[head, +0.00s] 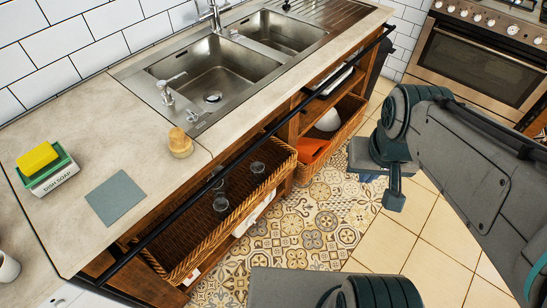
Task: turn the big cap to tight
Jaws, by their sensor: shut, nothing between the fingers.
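I cannot pick out a thing that is clearly a big cap. A small round tan wooden piece (180,143) stands on the counter (120,130) near the sink's front left corner; it may be a stopper or a brush, I cannot tell which. My gripper (393,200) is at the right, over the tiled floor and well away from the counter. Its fingers point down, are shut, and hold nothing.
A double sink (205,72) with taps is set in the counter. A soap holder with a yellow sponge (37,158) and a grey-blue square (117,198) lie at left. A black rail (165,222) runs along the front above wicker baskets (225,215). An oven (480,60) stands behind.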

